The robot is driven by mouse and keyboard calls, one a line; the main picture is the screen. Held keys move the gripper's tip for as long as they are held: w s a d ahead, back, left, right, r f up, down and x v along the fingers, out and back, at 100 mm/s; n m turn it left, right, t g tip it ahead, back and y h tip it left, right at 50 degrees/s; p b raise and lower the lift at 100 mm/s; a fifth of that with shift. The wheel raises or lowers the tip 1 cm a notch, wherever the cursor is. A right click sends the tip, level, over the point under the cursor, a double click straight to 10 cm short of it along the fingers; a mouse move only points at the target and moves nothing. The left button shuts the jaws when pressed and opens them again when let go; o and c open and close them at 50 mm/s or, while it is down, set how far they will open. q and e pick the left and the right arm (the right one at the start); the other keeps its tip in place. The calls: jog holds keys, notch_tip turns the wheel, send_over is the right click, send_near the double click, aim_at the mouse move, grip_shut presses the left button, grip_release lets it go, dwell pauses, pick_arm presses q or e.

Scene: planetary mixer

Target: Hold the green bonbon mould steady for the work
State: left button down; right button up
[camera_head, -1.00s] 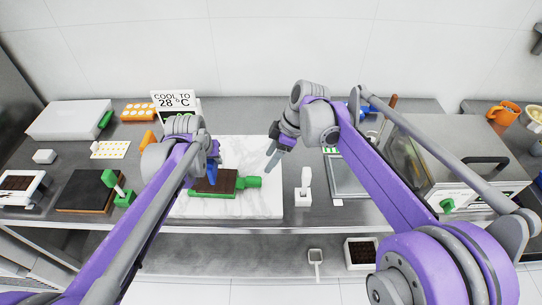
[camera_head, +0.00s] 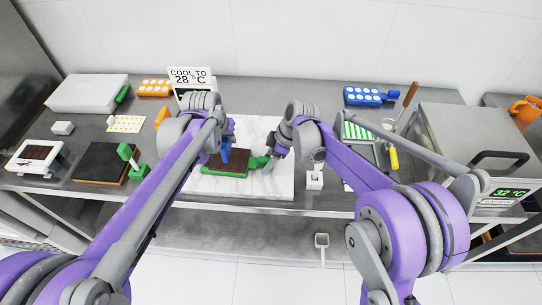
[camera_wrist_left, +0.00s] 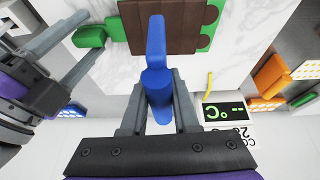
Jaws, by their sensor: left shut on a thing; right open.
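The green bonbon mould (camera_head: 222,175), with a dark brown top, lies flat on a white marble slab (camera_head: 278,186). Its green handle (camera_head: 257,162) points right. My right gripper (camera_head: 270,161) is open at the handle's end; in the left wrist view its fingers (camera_wrist_left: 72,48) are close to the handle, contact unclear. My left gripper (camera_head: 226,143) is shut on a blue tool (camera_wrist_left: 157,62), which also shows in the head view (camera_head: 226,154). The tool's tip is over the mould's dark face; whether it touches is unclear.
A "COOL TO 28 °C" sign (camera_head: 190,77) stands behind the slab. A white block (camera_head: 314,181) is just right of the slab. A blue mould (camera_head: 368,96) lies at the back right, near a metal machine (camera_head: 470,140).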

grip_shut()
dwell(1.4)
